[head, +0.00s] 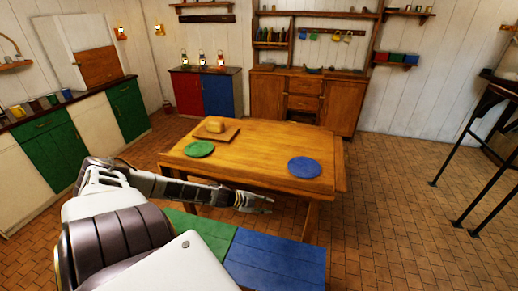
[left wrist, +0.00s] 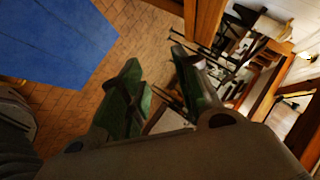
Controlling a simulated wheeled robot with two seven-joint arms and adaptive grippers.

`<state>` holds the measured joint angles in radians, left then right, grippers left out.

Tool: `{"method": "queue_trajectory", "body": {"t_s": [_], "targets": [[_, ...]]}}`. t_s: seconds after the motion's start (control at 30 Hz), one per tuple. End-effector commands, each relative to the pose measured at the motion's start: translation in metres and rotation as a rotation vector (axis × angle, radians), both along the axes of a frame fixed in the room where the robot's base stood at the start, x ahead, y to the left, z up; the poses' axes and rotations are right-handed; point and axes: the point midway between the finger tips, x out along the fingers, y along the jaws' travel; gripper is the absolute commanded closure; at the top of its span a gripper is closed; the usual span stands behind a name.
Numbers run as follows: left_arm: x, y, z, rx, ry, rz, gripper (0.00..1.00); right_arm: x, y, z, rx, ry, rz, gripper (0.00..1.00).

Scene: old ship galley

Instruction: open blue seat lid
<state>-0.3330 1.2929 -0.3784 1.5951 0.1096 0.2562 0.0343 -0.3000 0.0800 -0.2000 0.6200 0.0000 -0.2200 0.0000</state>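The blue seat lid (head: 275,265) lies flat in the lower middle of the head view, to the right of a green seat lid (head: 200,232). It looks shut. Its near part is cut off by the frame's bottom edge. The blue lid also shows at the top left of the left wrist view (left wrist: 60,40). My left gripper (head: 268,204) is over the gap between the bench and the table, beyond the lid's far edge and apart from it. Its fingers stand apart with nothing between them in the left wrist view (left wrist: 156,64). My right gripper is not in view.
A wooden table (head: 252,160) stands just beyond the bench. It bears a green plate (head: 199,149), a blue plate (head: 304,168) and bread (head: 215,125) on a board. A dark metal stand (head: 470,150) is at the right. The tiled floor (head: 400,200) right of the table is clear.

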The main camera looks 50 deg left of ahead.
Motion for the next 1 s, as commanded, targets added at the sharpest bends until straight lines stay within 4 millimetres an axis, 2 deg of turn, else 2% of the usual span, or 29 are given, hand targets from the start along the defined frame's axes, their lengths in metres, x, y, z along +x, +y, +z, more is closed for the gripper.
{"method": "queue_trajectory", "body": {"t_s": [1.0], "targets": [[-0.022,0.010,0.013,0.000,0.002,0.001,0.68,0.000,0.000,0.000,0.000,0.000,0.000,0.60]]}}
